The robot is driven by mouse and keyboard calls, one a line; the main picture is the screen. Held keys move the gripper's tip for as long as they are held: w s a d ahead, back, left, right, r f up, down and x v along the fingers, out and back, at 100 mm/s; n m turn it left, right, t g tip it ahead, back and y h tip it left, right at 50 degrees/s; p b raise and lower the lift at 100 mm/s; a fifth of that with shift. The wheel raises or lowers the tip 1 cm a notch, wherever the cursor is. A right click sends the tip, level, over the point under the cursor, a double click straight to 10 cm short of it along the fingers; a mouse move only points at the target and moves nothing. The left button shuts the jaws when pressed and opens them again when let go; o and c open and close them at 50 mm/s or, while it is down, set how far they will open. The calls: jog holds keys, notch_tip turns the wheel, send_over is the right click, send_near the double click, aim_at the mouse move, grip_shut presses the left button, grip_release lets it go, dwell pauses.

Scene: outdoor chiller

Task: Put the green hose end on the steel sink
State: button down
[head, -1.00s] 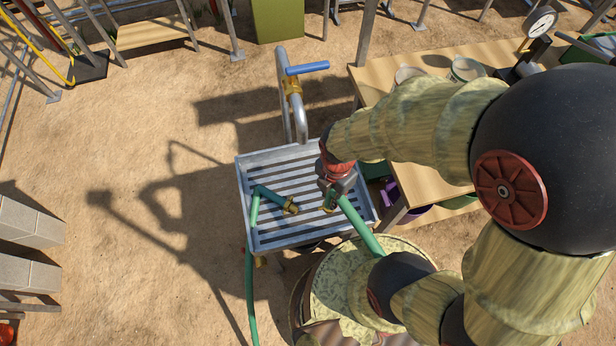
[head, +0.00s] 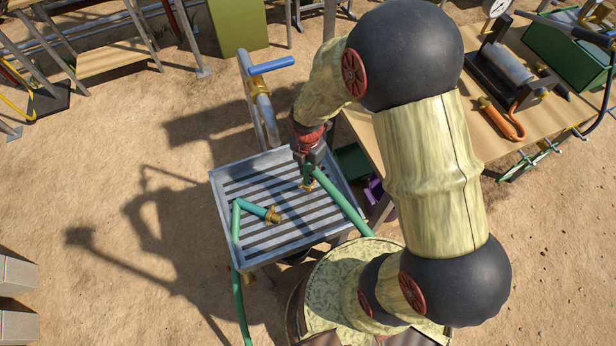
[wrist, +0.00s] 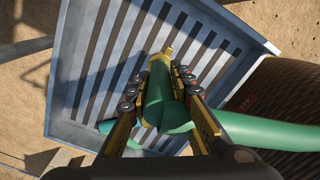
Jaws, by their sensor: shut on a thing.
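The steel sink (head: 223,218) is a shallow slatted tray with raised rims, left of centre in the head view. My gripper (head: 308,164) is over its back right part, pointing down. It is shut on a green hose (head: 338,200) just behind its brass end (head: 307,186). In the wrist view the held hose (wrist: 158,92) lies between the fingers (wrist: 158,75), with its brass tip over the slats. I cannot tell whether the tip touches them. A second green hose end with a brass fitting (head: 272,215) lies on the slats; its hose hangs over the left rim.
A tap with a blue lever (head: 271,65) rises behind the sink. A wooden table (head: 480,130) with tools and a gauge stands to the right. A green box (head: 238,25) is at the back. Sandy ground (head: 100,160) on the left is open.

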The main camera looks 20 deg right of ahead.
notch_tip(320, 180, down, 3)
jog(key=shift+s+f+b, duration=0.1)
jog(key=shift+b, duration=0.5)
jog(key=c, duration=1.7)
grip_release()
jog(key=shift+o, duration=0.4)
notch_tip(320, 180, up, 12)
jog(key=p, duration=0.4)
jog(key=s+r+m+t, duration=0.3)
jog(key=r+m, duration=0.8)
jog(key=r, duration=0.6)
jog(key=s+r+m+t, duration=0.2)
jog(key=s+r+m, duration=0.8)
jog(key=m, duration=0.3)
jog(key=shift+s+r+t, duration=0.3)
jog(key=shift+s, duration=0.2)
